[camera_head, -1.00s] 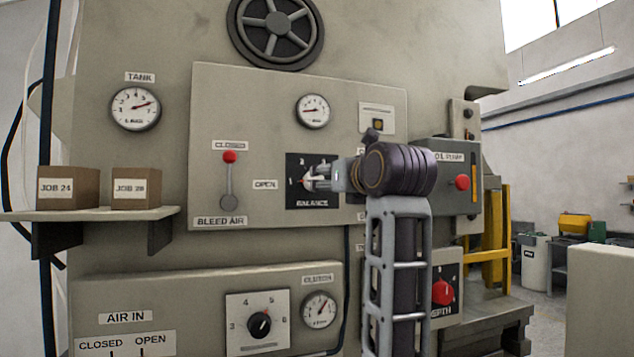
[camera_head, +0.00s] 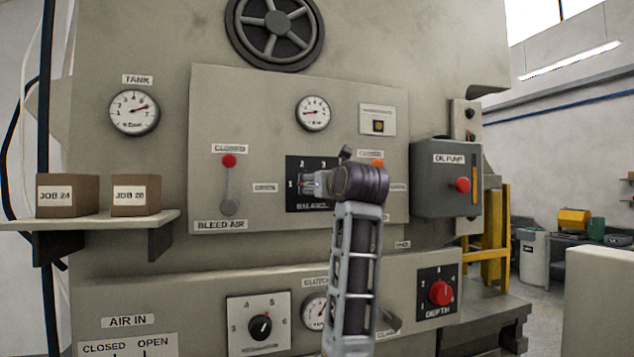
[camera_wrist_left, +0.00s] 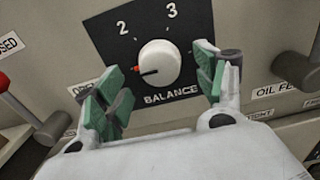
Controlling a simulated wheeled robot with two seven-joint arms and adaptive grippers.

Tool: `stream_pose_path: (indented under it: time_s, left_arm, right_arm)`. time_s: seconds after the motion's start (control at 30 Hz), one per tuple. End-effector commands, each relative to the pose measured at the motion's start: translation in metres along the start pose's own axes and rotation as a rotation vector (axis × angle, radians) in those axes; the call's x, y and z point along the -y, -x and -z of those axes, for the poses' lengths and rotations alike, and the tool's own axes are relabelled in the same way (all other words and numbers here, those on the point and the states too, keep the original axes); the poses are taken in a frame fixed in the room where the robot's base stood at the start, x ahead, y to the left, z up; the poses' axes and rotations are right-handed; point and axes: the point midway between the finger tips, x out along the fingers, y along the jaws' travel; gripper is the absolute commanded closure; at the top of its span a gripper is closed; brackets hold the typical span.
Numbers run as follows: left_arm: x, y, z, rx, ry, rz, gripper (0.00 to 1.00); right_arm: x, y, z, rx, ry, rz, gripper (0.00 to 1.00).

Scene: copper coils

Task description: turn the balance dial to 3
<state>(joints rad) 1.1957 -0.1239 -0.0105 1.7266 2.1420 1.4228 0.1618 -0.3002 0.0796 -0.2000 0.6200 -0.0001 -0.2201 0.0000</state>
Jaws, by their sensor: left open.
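The balance dial is a white round knob (camera_wrist_left: 160,64) on a black plate (camera_wrist_left: 112,32) with the numbers 2 and 3 showing in the wrist view. Its red pointer faces left, below the 2. In the head view the plate (camera_head: 295,162) shows 1, 2 and 3, but my gripper and wrist cover most of the knob. My left gripper (camera_head: 312,184) is in front of the plate. In the wrist view its green-padded fingers (camera_wrist_left: 160,78) are open, one each side of the knob; contact cannot be told. My right gripper is not in view.
A bleed air lever (camera_head: 229,185) with a red knob is left of the dial. An oil pump box (camera_head: 432,195) with a red button stands out on the right. A shelf (camera_head: 100,220) with two boxes is at far left. A red depth dial (camera_head: 441,292) sits lower right.

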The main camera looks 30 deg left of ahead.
Motion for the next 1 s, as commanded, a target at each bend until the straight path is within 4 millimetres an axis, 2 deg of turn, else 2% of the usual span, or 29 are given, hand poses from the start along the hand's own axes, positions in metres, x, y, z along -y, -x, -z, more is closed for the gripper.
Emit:
stream_pose_path:
  time_s: [0.1, 0.3, 0.67, 0.77, 1.0]
  left_arm:
    - [0.0, -0.013, -0.001, 0.0, -0.002, -0.001, 0.29]
    - [0.0, -0.024, -0.001, 0.0, 0.0, 0.0, 0.29]
    - [0.0, -0.027, 0.0, 0.0, 0.0, 0.0, 0.29]
    - [0.0, -0.027, 0.0, 0.0, 0.0, 0.0, 0.4]
    - [0.0, -0.027, 0.0, 0.0, 0.0, 0.001, 0.7]
  right_arm:
    - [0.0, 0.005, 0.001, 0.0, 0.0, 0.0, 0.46]
    - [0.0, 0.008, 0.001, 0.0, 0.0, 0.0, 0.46]
    - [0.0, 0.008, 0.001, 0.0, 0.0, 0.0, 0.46]
    - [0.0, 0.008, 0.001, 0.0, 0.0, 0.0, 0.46]
    - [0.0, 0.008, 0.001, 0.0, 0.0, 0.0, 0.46]
